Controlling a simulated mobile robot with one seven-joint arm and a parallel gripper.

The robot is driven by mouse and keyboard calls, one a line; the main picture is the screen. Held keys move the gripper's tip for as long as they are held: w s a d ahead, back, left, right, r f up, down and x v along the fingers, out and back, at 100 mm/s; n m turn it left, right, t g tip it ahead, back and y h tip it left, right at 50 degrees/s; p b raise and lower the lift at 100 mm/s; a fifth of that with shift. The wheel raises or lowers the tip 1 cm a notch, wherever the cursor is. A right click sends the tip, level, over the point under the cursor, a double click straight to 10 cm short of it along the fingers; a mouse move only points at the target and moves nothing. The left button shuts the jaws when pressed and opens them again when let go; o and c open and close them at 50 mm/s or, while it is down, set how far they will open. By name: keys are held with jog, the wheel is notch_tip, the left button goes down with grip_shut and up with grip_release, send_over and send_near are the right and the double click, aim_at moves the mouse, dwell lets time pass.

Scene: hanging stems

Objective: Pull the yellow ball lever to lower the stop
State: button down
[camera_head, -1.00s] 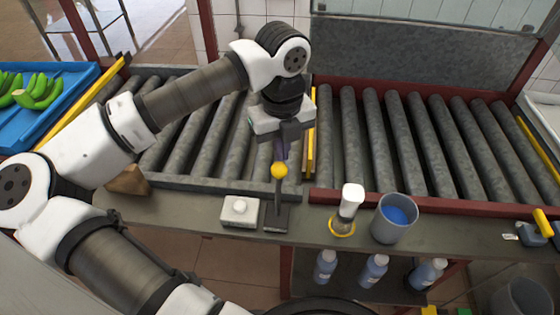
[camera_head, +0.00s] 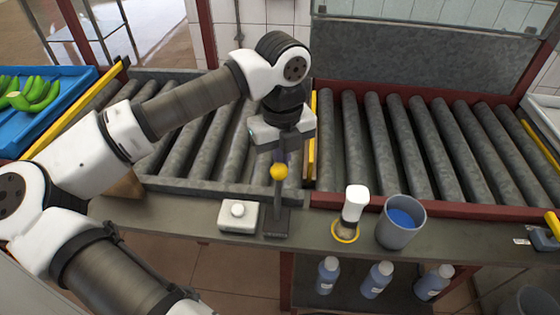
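The lever's yellow ball (camera_head: 279,172) tops a dark upright stick (camera_head: 278,198) on a small dark base (camera_head: 276,223) at the near ledge of the conveyor. My gripper (camera_head: 281,157) points down just above and behind the ball, beside or around the top of the lever. Its fingers are dark and partly hidden by the ball, so I cannot tell if they touch it or how wide they are. The yellow-edged stop (camera_head: 312,140) stands upright across the rollers, just right of my gripper.
A white button box (camera_head: 238,216) sits left of the lever. A white-handled brush (camera_head: 350,215) and a grey cup with blue contents (camera_head: 399,222) stand to the right. A blue tray (camera_head: 20,135) of green bananas is at the left. Bottles (camera_head: 376,280) stand below. The right-hand rollers (camera_head: 400,140) are empty.

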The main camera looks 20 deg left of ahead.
jog(key=shift+s+d+b, duration=0.4)
jog(key=shift+s, duration=1)
jog(key=shift+s+d+b, duration=0.35)
jog(key=shift+s+d, duration=0.05)
jog(key=shift+s, duration=1.05)
jog(key=shift+s+d+b, duration=0.4)
jog(key=shift+s, duration=1)
jog(key=shift+w+a+f+b, duration=0.1)
jog(key=shift+w+a+b, duration=0.05)
jog(key=shift+w+b, duration=0.35)
jog(key=shift+w, duration=0.1)
notch_tip(320, 180, up, 10)
jog(key=p, duration=0.5)
